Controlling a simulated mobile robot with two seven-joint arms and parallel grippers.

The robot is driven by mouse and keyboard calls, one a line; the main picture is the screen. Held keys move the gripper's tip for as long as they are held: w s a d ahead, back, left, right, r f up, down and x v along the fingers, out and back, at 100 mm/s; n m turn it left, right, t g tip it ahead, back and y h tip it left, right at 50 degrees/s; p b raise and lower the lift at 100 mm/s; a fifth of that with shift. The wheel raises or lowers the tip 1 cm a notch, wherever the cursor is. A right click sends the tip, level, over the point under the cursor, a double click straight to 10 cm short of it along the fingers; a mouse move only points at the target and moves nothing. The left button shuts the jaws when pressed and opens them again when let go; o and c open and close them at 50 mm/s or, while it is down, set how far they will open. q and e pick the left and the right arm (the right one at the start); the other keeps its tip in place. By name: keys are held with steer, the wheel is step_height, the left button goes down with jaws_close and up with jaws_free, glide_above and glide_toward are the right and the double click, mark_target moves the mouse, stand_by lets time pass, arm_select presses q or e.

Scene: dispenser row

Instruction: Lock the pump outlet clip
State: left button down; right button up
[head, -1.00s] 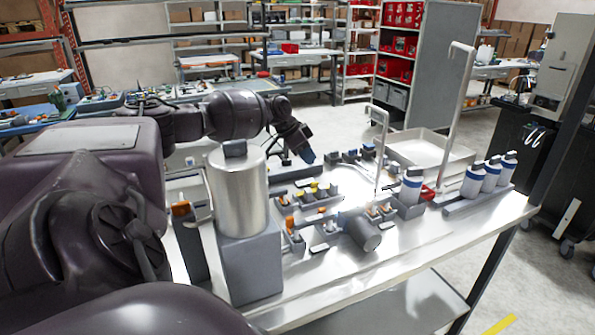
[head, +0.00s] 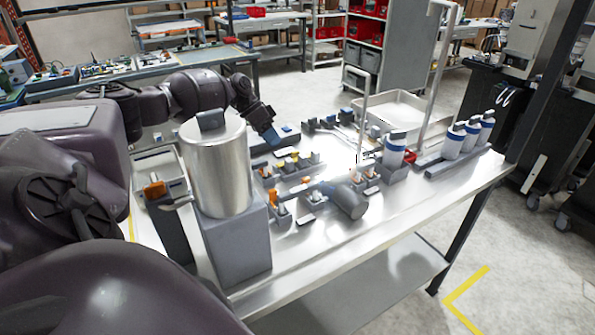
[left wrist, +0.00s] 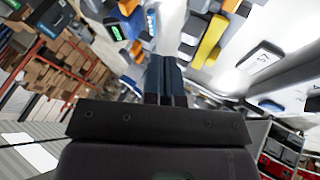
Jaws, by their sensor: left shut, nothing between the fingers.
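I cannot tell for certain which part is the pump outlet clip. A grey cylindrical body (head: 347,200), possibly the pump, lies on the metal bench (head: 330,245), with small orange and white parts (head: 276,200) beside it. My left gripper (head: 273,138) is above the back of the bench, behind the large metal cylinder (head: 222,175). In the left wrist view its two fingers (left wrist: 165,72) are together with nothing between them. It appears apart from the small bench parts. My right gripper is out of view.
White bottles with blue bands (head: 455,142) stand in a rack at the right. A tall bent pole (head: 440,70) and a shallow tray (head: 398,110) are at the back. The large cylinder stands on a grey block (head: 235,250). The front right bench top is clear.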

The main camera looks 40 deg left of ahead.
arm_select(q)
steer(key=x, duration=0.8)
steer(key=shift+w+d+f+p, duration=0.15)
steer(key=shift+d+p, duration=0.1)
steer(key=shift+p, duration=0.15)
steer(key=d, duration=0.1)
steer(key=d+p, duration=0.1)
steer(key=shift+s+d+f, duration=0.15)
steer(key=shift+s+d, duration=0.15)
steer(key=shift+d, duration=0.05)
steer(key=shift+s+d+p, duration=0.15)
steer(key=shift+d+p, duration=0.15)
steer(key=shift+d, duration=0.05)
steer(key=shift+d+f, duration=0.15)
steer(key=shift+d, duration=0.2)
steer(key=shift+s, duration=0.1)
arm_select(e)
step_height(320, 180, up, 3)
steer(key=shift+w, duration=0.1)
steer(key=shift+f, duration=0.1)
